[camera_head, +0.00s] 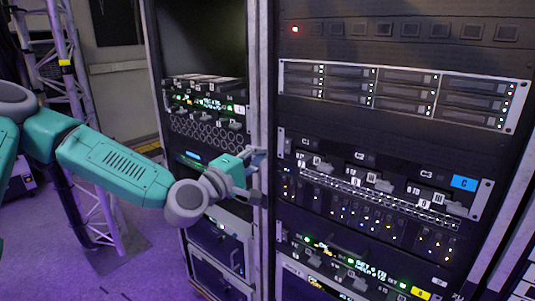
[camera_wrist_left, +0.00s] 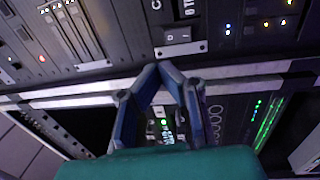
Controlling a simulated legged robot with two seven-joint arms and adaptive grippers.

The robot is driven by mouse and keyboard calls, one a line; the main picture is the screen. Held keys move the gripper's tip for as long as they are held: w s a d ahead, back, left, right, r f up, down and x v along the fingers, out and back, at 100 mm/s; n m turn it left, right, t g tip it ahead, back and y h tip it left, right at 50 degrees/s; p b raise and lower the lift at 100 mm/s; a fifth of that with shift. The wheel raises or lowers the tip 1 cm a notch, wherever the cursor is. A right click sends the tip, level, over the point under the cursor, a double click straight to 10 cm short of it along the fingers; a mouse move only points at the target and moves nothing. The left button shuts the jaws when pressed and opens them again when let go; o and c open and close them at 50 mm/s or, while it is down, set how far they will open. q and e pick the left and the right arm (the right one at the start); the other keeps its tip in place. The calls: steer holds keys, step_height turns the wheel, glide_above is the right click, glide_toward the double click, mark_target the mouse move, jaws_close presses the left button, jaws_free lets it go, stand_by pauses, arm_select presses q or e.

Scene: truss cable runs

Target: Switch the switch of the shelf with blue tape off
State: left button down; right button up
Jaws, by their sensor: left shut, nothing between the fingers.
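The shelf with the blue tape (camera_head: 464,183) marked C is a black panel in the right rack, with units labelled C1 (camera_head: 305,142), C2 and C3 in a row. Small pale rocker switches sit below the labels, one near C1 (camera_head: 317,163). My left gripper (camera_head: 262,158) is shut and empty in front of the post left of this shelf. In the left wrist view its blue-grey fingers (camera_wrist_left: 168,72) converge just below a black panel with a rocker switch (camera_wrist_left: 178,36). Which shelf that panel belongs to is not clear there. My right gripper is not in view.
The left rack holds a unit with round ports (camera_head: 205,135) and a thin blue strip (camera_head: 190,155). A drive unit (camera_head: 400,92) sits above the taped shelf, and a yellow-labelled unit (camera_head: 420,293) below. A metal truss (camera_head: 75,90) stands at far left.

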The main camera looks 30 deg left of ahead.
arm_select(q)
steer(key=s, duration=0.2)
steer(key=s+a, duration=0.1)
steer(key=s, duration=0.1)
steer(key=shift+s+r, duration=0.1)
steer(key=shift+r, duration=0.15)
steer(key=shift+d+r, duration=0.1)
steer(key=shift+d, duration=0.1)
steer(key=shift+d, duration=0.15)
